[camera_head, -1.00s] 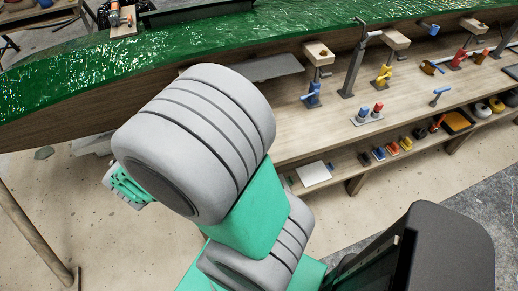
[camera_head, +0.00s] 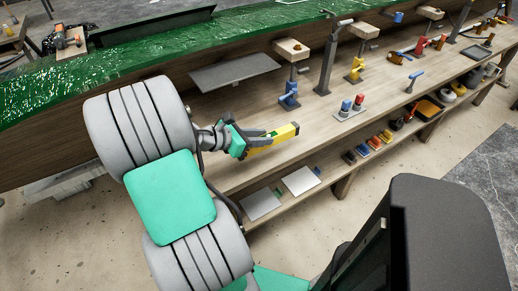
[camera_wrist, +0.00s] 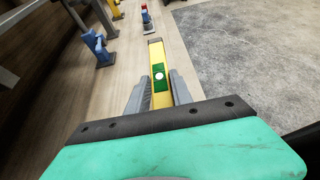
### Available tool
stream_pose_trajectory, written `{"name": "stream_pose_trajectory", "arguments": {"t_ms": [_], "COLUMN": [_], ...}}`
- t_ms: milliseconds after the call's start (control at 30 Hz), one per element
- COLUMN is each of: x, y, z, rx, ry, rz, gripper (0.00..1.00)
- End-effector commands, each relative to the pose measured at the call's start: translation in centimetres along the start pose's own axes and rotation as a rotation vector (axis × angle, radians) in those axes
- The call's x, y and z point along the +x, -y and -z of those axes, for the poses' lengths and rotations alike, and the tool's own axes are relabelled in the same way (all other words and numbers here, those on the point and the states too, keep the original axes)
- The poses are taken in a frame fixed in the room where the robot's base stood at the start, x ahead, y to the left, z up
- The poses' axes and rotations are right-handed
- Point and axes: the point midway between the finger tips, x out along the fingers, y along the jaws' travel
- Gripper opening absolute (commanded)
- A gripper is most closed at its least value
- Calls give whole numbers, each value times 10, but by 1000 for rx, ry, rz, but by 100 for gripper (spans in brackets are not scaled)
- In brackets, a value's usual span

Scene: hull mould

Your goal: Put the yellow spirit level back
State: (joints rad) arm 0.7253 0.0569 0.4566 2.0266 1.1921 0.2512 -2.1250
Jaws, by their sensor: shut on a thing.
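The yellow spirit level (camera_head: 284,134) is held in my gripper (camera_head: 256,142) over the wooden bench top, pointing right. In the wrist view the spirit level (camera_wrist: 156,56) stretches forward from between the two grey fingers of my gripper (camera_wrist: 159,82), with a green patch and a round pale vial on its face. The fingers are shut on its sides. Its near end is hidden behind the gripper body. I cannot tell whether it touches the bench.
A blue clamp (camera_head: 289,96) and a yellow clamp (camera_head: 355,70) stand behind the level. A grey stand with red and blue pieces (camera_head: 350,108) sits to the right. Two pale panels (camera_head: 301,180) lie on the lower shelf. The green hull (camera_head: 150,52) runs along the back.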

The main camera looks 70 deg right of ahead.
Motion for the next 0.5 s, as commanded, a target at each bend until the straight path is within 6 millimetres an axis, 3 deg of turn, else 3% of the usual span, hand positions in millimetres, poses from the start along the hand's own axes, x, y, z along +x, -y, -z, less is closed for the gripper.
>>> {"name": "stream_pose_trajectory", "arguments": {"t_ms": [100, 300, 400, 500], "x": [18, 30, 38, 41], "y": [-17, -32, -30, -31], "z": [20, 34, 52, 58], "rx": [-3, -3, -5, -1], "ry": [2, 1, 1, 2], "rz": [1, -3, -3, -5], "gripper": [0, 0, 0, 0]}}
